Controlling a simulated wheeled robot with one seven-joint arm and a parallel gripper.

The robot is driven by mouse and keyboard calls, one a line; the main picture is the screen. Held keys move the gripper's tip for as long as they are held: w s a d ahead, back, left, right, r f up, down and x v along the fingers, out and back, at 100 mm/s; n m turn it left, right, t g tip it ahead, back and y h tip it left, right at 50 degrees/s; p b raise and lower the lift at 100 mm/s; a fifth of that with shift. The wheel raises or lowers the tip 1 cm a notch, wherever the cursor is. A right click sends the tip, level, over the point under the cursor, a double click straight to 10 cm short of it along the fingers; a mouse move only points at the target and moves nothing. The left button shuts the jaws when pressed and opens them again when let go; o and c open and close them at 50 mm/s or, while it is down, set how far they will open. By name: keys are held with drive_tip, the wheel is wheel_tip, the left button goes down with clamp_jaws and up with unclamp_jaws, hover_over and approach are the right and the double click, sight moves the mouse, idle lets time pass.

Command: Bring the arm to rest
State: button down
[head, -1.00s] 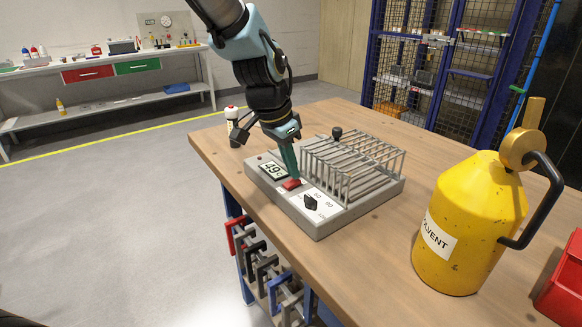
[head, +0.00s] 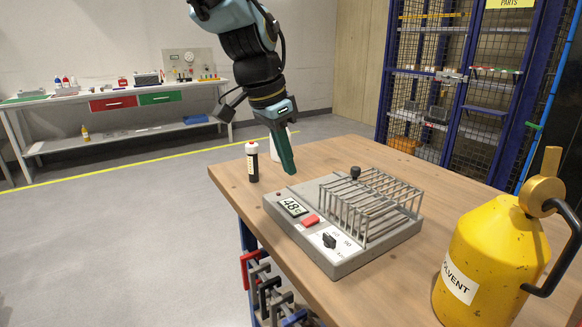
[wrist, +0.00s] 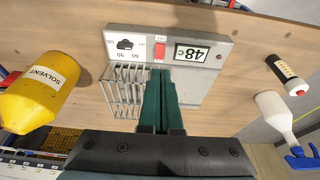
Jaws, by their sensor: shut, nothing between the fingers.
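My gripper (head: 291,172) is shut and empty, its green fingers pointing down above the back left part of the grey jig (head: 352,262). In the wrist view the closed fingers (wrist: 162,72) stand in front of the jig. The jig sits on the wooden bench and carries a metal rack (head: 372,207), a display (head: 292,206) reading 48, a red button (head: 310,221) and a black knob (head: 329,241). The fingertips are apart from the red button.
A yellow solvent can (head: 480,265) stands at the right of the bench (head: 455,195). Clamps (head: 265,285) hang below the bench edge.

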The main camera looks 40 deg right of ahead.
idle(0.4)
drive_tip(key=w+a+f+n+t+y, duration=0.1)
drive_tip(key=w+a+f+n, duration=0.3)
drive_tip(key=a, duration=0.4)
drive_tip(key=w+a+f+n, duration=0.2)
drive_tip(key=w+a+n, duration=0.1)
drive_tip(key=w+a, duration=0.4)
drive_tip(key=a+f+n, duration=0.2)
drive_tip(key=a+n, duration=0.1)
drive_tip(key=a, duration=0.4)
drive_tip(key=s+a+f+n+y, duration=0.1)
drive_tip(key=a+n, duration=0.3)
drive_tip(key=a, duration=0.4)
drive_tip(key=s+a+f+n+y, duration=0.1)
drive_tip(key=a+f+n, duration=0.2)
drive_tip(key=a, duration=0.4)
drive_tip(key=shift+a+n+t, duration=0.3)
drive_tip(key=shift+a+t, duration=0.1)
drive_tip(key=shift+r, duration=0.1)
